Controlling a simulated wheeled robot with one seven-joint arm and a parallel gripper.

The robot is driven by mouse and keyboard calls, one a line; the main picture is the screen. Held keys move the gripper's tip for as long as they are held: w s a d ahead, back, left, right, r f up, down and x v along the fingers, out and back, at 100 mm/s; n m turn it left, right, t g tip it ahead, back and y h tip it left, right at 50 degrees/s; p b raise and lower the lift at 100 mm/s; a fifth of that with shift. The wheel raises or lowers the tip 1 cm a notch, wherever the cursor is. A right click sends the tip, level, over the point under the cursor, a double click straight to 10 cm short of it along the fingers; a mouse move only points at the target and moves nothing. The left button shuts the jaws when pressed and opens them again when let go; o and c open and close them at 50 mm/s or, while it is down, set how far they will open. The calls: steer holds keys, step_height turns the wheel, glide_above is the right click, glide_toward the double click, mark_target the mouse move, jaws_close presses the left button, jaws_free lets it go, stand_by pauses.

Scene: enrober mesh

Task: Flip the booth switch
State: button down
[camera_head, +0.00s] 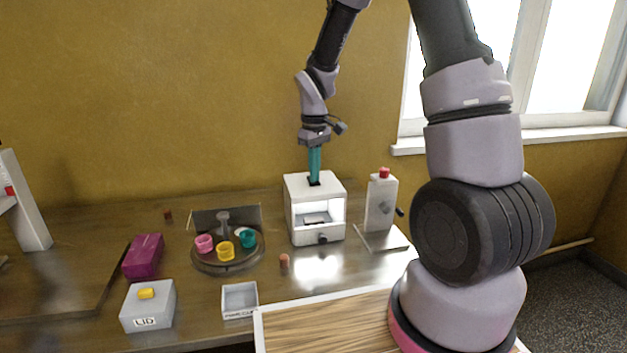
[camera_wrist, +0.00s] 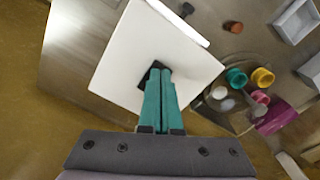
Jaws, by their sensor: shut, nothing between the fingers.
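The booth (camera_head: 301,222) is a white box on the table with a lit opening in its front and a dark knob (camera_head: 323,239) low on that side. Its white top fills the middle of the wrist view (camera_wrist: 130,50). A small black piece (camera_wrist: 145,76), which looks like the switch, is on the top. My gripper (camera_head: 314,181) points down with its teal fingers shut, its tips at this black piece. In the wrist view the fingers (camera_wrist: 157,72) partly cover it. Whether they touch it, and which way the switch is tilted, I cannot tell.
A white device with a red button (camera_head: 384,173) stands close on the right. On the left are a round tray (camera_head: 228,266) with coloured cups, a magenta box (camera_head: 143,257), a box marked LID (camera_head: 147,308) and an open grey tray (camera_head: 240,300). A small brown piece (camera_head: 284,260) lies in front.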

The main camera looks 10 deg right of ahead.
step_height(320, 180, up, 7)
stand_by(0.7)
